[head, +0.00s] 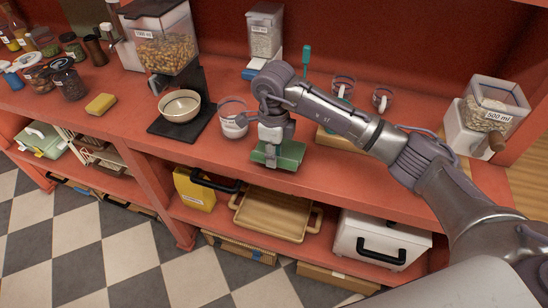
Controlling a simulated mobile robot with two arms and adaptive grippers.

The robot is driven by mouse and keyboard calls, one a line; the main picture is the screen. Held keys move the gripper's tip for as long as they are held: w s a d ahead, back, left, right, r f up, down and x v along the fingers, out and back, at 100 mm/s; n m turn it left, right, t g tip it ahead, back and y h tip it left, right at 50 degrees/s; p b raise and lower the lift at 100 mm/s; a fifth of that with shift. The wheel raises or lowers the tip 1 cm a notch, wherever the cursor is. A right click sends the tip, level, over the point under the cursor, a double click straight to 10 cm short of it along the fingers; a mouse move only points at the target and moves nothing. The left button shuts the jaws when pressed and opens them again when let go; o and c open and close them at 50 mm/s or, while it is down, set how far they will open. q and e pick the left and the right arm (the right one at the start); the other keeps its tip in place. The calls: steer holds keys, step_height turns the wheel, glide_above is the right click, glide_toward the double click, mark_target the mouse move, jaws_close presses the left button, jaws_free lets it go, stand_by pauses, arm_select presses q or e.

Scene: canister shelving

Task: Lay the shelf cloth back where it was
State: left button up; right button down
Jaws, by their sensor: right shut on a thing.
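A green folded piece (289,157), which looks like the shelf cloth, is at the front of the red shelf top, near its edge. My right gripper (274,145) points down and is shut on it. The gripper covers part of the green piece, and I cannot tell whether it rests on the shelf or hangs just above it. My left gripper is out of view.
A clear cup (233,120) stands close left of the gripper. Further left are a nut dispenser (165,50), a bowl (180,106) and a yellow sponge (101,103). Two cups (383,98) and a 500 ml container (492,105) stand right. A tray (272,215) lies below.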

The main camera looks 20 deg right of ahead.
step_height(320, 180, down, 2)
steer(key=shift+f+p, duration=0.15)
steer(key=shift+p, duration=0.15)
steer(key=shift+f, duration=0.35)
steer(key=c, duration=0.9)
jaws_free()
steer(key=shift+r, duration=0.1)
steer(key=shift+c, duration=0.2)
